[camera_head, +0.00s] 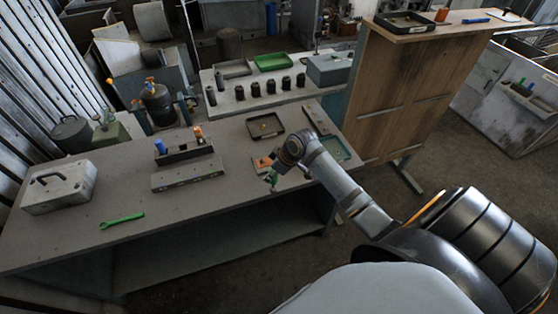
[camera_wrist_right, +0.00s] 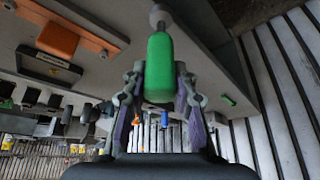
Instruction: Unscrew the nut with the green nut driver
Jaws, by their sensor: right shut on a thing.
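The green nut driver shows in the right wrist view (camera_wrist_right: 160,66) as a thick green handle with a grey round end at the top of the picture. My right gripper (camera_wrist_right: 159,88) is shut on its handle, one finger on each side. In the head view my right gripper (camera_head: 272,178) hangs over the front right of the workbench (camera_head: 100,190), beside an orange block (camera_head: 262,162). I cannot make out the nut. My left gripper is not in view.
A rack (camera_head: 185,154) with blue and orange handles stands mid-bench. A green wrench (camera_head: 122,220) lies at the front left, near a white case (camera_head: 60,187). A dark tray (camera_head: 265,127) and a green-rimmed tray (camera_head: 333,149) lie near the gripper. The bench's front middle is clear.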

